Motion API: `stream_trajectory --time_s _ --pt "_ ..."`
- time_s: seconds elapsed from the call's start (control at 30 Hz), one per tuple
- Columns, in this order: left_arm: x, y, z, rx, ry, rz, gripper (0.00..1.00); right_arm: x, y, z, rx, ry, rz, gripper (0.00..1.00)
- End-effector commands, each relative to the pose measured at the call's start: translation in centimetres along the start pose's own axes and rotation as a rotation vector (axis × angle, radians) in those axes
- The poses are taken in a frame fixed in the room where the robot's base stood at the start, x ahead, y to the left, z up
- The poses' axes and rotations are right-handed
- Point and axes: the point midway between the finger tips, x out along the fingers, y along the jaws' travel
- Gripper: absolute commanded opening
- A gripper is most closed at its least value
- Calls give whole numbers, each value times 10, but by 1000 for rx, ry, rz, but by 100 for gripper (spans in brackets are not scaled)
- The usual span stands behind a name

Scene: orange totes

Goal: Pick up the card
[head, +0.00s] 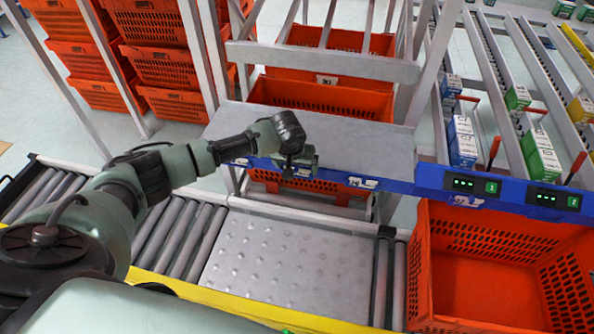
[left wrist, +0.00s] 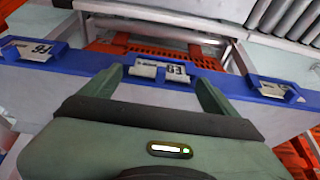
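Several small white cards sit in holders along a blue rail (head: 405,187). In the left wrist view, one card (left wrist: 176,71) in its holder lies between and slightly beyond the two fingertips of my left gripper (left wrist: 158,77). The fingers are spread apart and do not visibly touch it. In the head view my left gripper (head: 297,163) is at the rail and hides that holder. Another card (head: 362,182) shows to its right, and one (left wrist: 35,50) is at the left in the wrist view. My right gripper is not in view.
A grey metal shelf (head: 330,138) lies behind the rail. A roller conveyor with a studded metal plate (head: 285,265) runs below. An orange tote (head: 490,275) stands at the lower right. Boxes (head: 461,140) stand in flow lanes at the right, above lit displays (head: 470,184).

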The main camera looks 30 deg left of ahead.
Motion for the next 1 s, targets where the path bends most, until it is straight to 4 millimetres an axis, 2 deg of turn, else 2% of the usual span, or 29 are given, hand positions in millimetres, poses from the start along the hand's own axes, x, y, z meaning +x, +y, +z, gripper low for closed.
stream_trajectory --time_s 0.03,0.1,0.57,0.77,1.0 --pt "0 0 0 0 0 0 72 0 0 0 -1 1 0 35" --pt "0 0 0 0 0 0 57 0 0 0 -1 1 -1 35" --pt "-7 0 -3 0 1 1 57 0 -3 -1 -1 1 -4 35" --pt "-31 0 -13 1 3 2 57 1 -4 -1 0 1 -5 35" --pt "-78 1 -33 0 4 3 57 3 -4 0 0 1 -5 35"
